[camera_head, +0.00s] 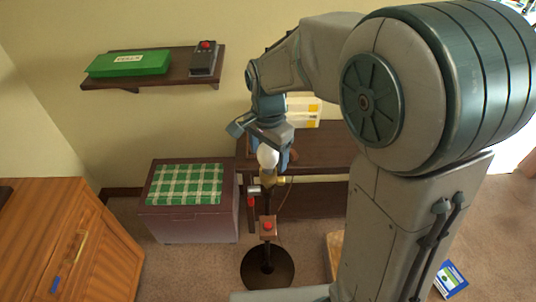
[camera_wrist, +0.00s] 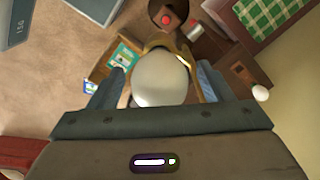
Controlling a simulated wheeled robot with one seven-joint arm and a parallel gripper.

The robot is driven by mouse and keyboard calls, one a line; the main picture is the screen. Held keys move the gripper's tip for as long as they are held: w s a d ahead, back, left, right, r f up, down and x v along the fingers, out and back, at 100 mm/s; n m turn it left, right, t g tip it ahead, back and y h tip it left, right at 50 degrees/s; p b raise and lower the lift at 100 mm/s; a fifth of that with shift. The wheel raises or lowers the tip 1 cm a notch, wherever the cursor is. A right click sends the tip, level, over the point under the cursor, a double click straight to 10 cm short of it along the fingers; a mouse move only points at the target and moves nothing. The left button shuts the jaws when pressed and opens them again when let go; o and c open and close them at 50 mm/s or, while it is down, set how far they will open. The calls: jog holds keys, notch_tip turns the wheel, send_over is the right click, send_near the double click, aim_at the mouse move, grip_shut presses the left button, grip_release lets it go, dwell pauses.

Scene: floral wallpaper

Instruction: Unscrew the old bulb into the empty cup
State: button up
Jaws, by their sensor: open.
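A white bulb (camera_head: 268,157) sits at the top of a dark lamp stand (camera_head: 267,270) with a round base and a red button (camera_head: 267,226). My gripper (camera_head: 270,146) is right above the bulb, pointing down. In the wrist view the bulb (camera_wrist: 160,80) fills the space between my two open fingers, which stand on either side of it. I cannot tell whether they touch it. A second white rounded object (camera_wrist: 260,93) lies near the brown table's edge in the wrist view. I cannot make out the empty cup clearly.
A dark wooden table (camera_head: 320,160) stands behind the lamp. A chest (camera_head: 190,222) with a green checked top is to the left. A wall shelf (camera_head: 150,80) holds a green box (camera_head: 128,63) and a red-button device (camera_head: 205,58). A wooden cabinet (camera_head: 60,240) is at far left.

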jog(key=c, duration=1)
jog(key=o, duration=1)
jog(key=shift+o, duration=0.2)
